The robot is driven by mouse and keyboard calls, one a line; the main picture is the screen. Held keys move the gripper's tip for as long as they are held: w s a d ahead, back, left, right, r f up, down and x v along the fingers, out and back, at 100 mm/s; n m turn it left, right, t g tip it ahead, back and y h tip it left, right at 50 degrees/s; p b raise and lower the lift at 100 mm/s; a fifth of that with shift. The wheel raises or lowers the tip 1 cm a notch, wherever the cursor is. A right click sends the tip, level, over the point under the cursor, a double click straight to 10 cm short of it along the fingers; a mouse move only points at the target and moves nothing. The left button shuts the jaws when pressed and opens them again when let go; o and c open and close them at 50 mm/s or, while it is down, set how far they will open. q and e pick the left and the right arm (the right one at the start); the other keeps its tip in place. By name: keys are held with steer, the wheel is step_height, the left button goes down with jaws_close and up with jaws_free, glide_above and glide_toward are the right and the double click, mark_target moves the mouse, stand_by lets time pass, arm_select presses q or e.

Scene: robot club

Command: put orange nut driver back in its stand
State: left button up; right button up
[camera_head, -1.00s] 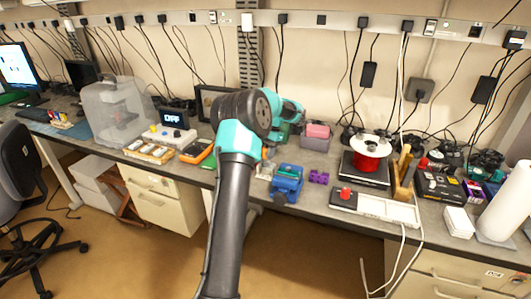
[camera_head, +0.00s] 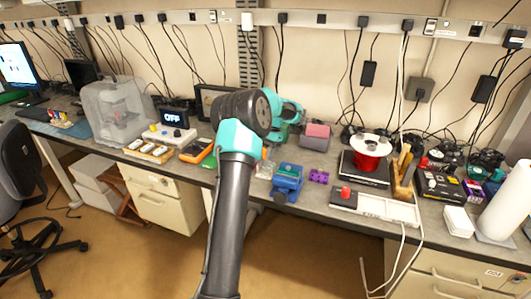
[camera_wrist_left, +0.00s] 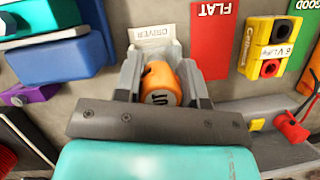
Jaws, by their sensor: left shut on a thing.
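The orange nut driver (camera_wrist_left: 161,84) shows end-on in the left wrist view, its handle end marked with dark letters. My left gripper (camera_wrist_left: 162,88) is shut on the handle, one grey finger on each side. A white card reading DRIVER (camera_wrist_left: 155,36) stands just beyond the handle; it seems to belong to the stand. The driver's shaft and most of the stand are hidden, so I cannot tell whether the shaft is in the stand. In the head view a bit of orange (camera_head: 264,153) shows beside my left arm, whose jaws are hidden there. My right gripper is in neither view.
A blue vise (camera_head: 287,181) and purple block (camera_head: 319,176) lie right of the arm. A yellow-orange multimeter (camera_head: 197,150) is left of the arm.

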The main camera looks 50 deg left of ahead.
mark_target(266, 161)
arm_select(q)
steer(key=shift+d+f, duration=0.1)
steer(key=shift+f, duration=1.75)
jaws_close()
stand_by(1.9)
steer(key=o, duration=1)
jaws_free()
steer(key=shift+f, duration=0.1)
steer(key=shift+c, duration=0.2)
steer(key=shift+d, duration=0.1)
steer(key=shift+r, duration=3.05)
steer(key=o, duration=0.5)
steer(key=shift+a, duration=0.2)
steer(key=shift+o, duration=0.2)
